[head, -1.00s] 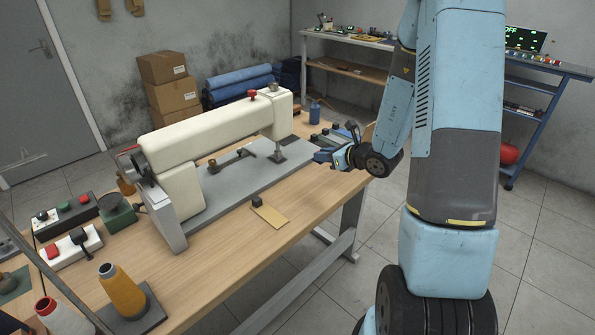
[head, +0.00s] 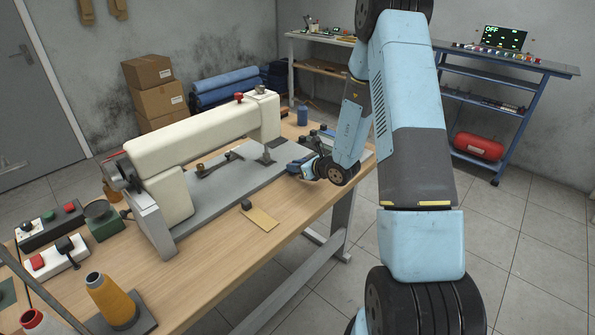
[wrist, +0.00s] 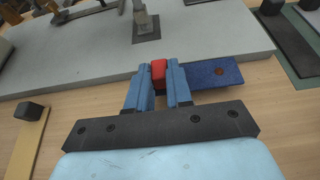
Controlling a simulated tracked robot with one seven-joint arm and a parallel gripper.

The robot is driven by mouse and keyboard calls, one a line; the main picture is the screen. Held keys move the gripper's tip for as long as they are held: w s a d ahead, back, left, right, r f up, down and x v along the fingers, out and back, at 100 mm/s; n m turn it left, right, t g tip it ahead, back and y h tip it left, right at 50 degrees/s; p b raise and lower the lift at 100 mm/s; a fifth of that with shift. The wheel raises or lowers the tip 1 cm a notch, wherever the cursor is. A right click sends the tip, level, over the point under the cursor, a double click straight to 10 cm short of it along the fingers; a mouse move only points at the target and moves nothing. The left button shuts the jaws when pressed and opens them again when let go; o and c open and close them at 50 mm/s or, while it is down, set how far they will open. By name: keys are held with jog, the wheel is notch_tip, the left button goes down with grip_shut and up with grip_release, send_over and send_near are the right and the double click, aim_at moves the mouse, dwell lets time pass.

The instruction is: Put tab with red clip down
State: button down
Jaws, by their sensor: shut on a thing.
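My gripper (wrist: 158,84) is shut on a small red clip (wrist: 158,72), which sits between its two blue fingers in the wrist view. A dark blue tab (wrist: 215,73) reaches out to the right from the clip, beside the grey machine base (wrist: 215,35). I cannot tell whether the tab touches the table. In the head view my gripper (head: 297,168) is low at the right end of the wooden table (head: 215,262), by the sewing machine's base. The clip is too small to make out there.
The cream sewing machine (head: 200,132) stands on the table. A tan tab (head: 262,219) with a black clip (head: 246,204) lies in front of its base. More clipped tabs lie just beyond my gripper, at the table's right end. The table's front middle is bare.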

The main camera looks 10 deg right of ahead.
jog(key=shift+f, duration=0.95)
jog(key=c, duration=1)
grip_release()
